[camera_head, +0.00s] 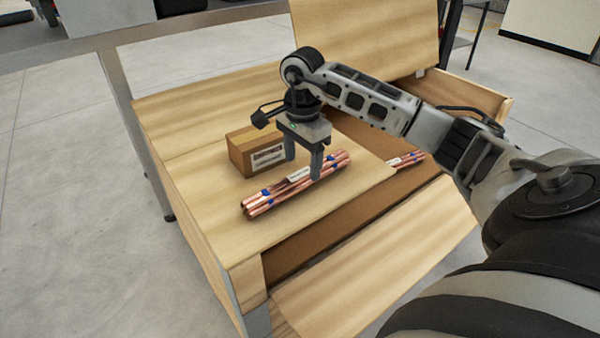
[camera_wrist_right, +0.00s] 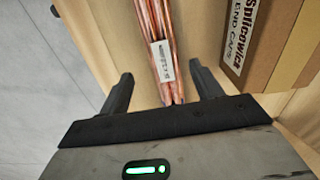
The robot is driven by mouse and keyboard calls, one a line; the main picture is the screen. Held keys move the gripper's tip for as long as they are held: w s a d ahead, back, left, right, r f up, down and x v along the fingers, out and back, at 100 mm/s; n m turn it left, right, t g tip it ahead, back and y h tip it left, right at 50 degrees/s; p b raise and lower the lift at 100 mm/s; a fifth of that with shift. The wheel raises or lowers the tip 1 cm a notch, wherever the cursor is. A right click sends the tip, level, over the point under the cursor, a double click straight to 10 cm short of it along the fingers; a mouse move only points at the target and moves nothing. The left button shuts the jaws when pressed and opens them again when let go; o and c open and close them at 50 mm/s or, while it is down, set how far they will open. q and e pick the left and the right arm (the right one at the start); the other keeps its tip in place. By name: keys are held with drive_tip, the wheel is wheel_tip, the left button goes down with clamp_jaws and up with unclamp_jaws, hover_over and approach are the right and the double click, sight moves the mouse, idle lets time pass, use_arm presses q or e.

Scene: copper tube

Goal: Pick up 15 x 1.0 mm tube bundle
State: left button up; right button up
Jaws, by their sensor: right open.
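A bundle of copper tubes (camera_head: 263,198) with blue bands and a white label lies on the wooden table top. A second copper bundle (camera_head: 408,160) lies further right, lower and partly hidden by the panel edge. My right gripper (camera_head: 303,168) is open just over the nearer bundle, pointing down. In the right wrist view the copper bundle (camera_wrist_right: 158,45) with its white label runs between the two open fingers (camera_wrist_right: 160,92). The label text is too small to read, so I cannot tell the size. My left gripper is not in view.
A cardboard box (camera_head: 243,155) with a label stands close behind the nearer bundle; it also shows in the right wrist view (camera_wrist_right: 262,40). A raised wooden lid (camera_head: 370,35) stands at the back. An open compartment (camera_head: 340,222) lies in front of the table top (camera_head: 200,200), whose left part is clear.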

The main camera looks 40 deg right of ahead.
sight(300, 173)
drive_tip(key=f, duration=0.5)
drive_tip(key=shift+w, duration=0.3)
drive_tip(key=c, duration=1.2)
clamp_jaws()
drive_tip(key=shift+r, duration=0.1)
